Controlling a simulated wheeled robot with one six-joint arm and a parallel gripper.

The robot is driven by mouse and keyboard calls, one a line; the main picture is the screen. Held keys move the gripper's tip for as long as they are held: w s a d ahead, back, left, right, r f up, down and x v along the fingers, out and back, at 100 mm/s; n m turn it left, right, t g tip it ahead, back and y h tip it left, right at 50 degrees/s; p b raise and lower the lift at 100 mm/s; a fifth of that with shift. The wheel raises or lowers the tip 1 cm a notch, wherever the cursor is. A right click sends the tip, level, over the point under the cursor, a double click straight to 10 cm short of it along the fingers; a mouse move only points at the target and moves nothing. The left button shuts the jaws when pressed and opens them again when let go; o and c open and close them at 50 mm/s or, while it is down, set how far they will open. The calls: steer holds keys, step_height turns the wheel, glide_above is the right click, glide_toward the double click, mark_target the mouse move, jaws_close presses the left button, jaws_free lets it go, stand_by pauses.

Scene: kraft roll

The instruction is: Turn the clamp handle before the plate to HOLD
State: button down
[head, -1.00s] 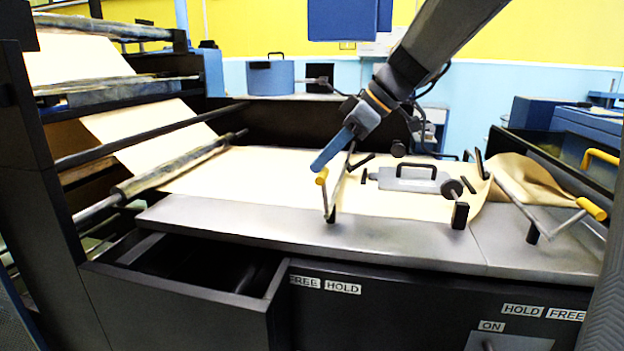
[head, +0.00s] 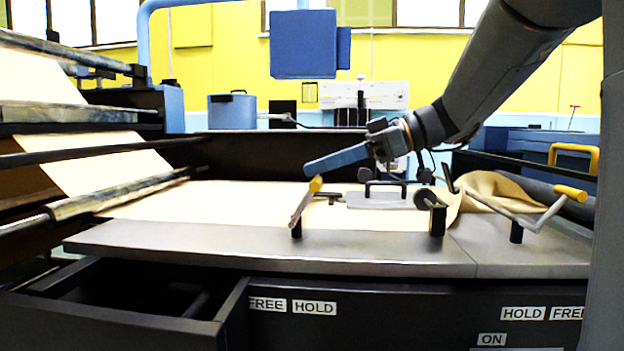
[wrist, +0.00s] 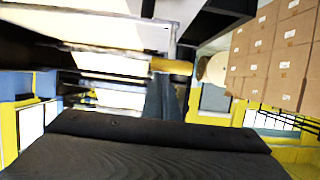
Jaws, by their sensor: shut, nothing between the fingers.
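The left clamp handle, a grey lever with a yellow grip (head: 315,184), rises from a short black post on the bench's front edge. It stands left of the grey plate (head: 380,201), which has a black handle and lies on the brown paper. Labels FREE and HOLD (head: 314,307) sit below this handle. My gripper (head: 308,170) has blue fingers, shut and empty, tips just above and behind the yellow grip. I cannot tell whether they touch. In the wrist view the yellow grip (wrist: 172,66) shows just beyond the blue fingers (wrist: 165,98).
A second yellow-ended clamp handle (head: 570,194) stands at the right, above HOLD and FREE labels. Crumpled paper (head: 490,187) lies behind it. An open drawer (head: 130,310) juts out at the front left. Rollers (head: 120,194) carry the paper at the left.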

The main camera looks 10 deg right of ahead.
steer(key=shift+s+d+f+b, duration=0.1)
steer(key=shift+d+f+b, duration=0.2)
steer(key=shift+b, duration=0.2)
steer(key=shift+d+f, duration=0.15)
